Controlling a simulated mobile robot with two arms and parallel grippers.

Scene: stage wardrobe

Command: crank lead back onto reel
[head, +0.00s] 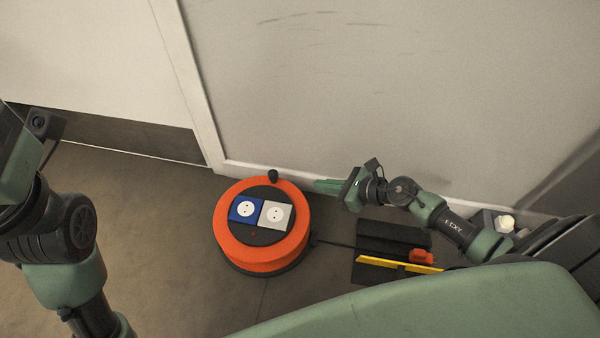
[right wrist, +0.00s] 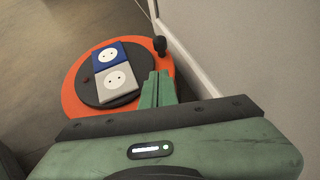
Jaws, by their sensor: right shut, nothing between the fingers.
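The orange cable reel (head: 232,240) stands on the floor near the wall, with a dark round face carrying a blue socket and a grey socket. Its small black crank knob (head: 273,176) sticks up at the rim on the wall side; the knob also shows in the right wrist view (right wrist: 160,46). The black lead (head: 338,245) runs from the reel's right side along the floor towards an orange plug (head: 421,257). My right gripper (head: 318,186) is shut and empty, to the right of the knob and apart from it. My left arm is at the left edge; its fingers are out of frame.
A dark mat or panel (head: 390,235) with a yellow bar (head: 385,262) lies right of the reel, under my right arm. The white wall (head: 330,90) rises close behind the reel. A small white-topped object (head: 506,222) stands at the right. Floor left of the reel is clear.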

